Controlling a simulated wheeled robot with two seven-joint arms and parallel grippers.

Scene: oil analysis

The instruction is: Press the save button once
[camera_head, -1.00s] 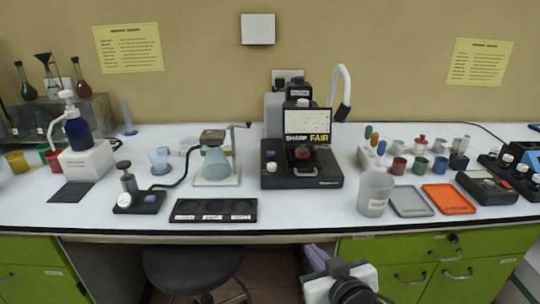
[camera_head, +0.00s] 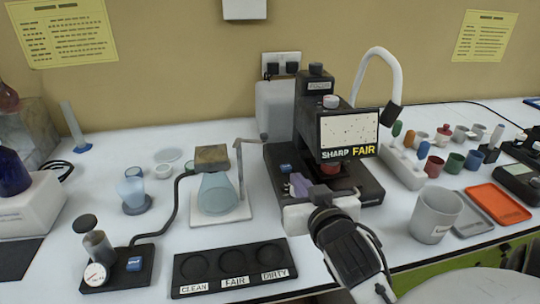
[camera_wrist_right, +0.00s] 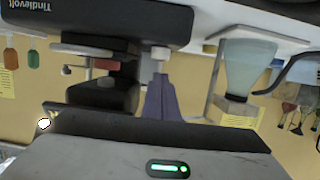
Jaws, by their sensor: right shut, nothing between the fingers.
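The black microscope (camera_head: 312,120) stands mid-table with a lit screen (camera_head: 348,131) reading "SHARP FAIR". A small blue button (camera_head: 285,168) sits on the left of its base; its label is too small to read, so I cannot tell that it is the save button. My right gripper (camera_head: 299,184) is shut and empty, its purple fingers over the front left of the base, close to the blue button. Whether they touch it I cannot tell. In the upside-down right wrist view, the shut fingers (camera_wrist_right: 160,98) point at the microscope. My left gripper is not in view.
Left of the microscope are a glass funnel on a stand (camera_head: 217,194) and a gauge pump (camera_head: 97,250) with another blue button (camera_head: 134,263). A black tray (camera_head: 232,269) labelled CLEAN, FAIR, DIRTY lies in front. A grey cup (camera_head: 433,216) and orange tray (camera_head: 497,203) are right.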

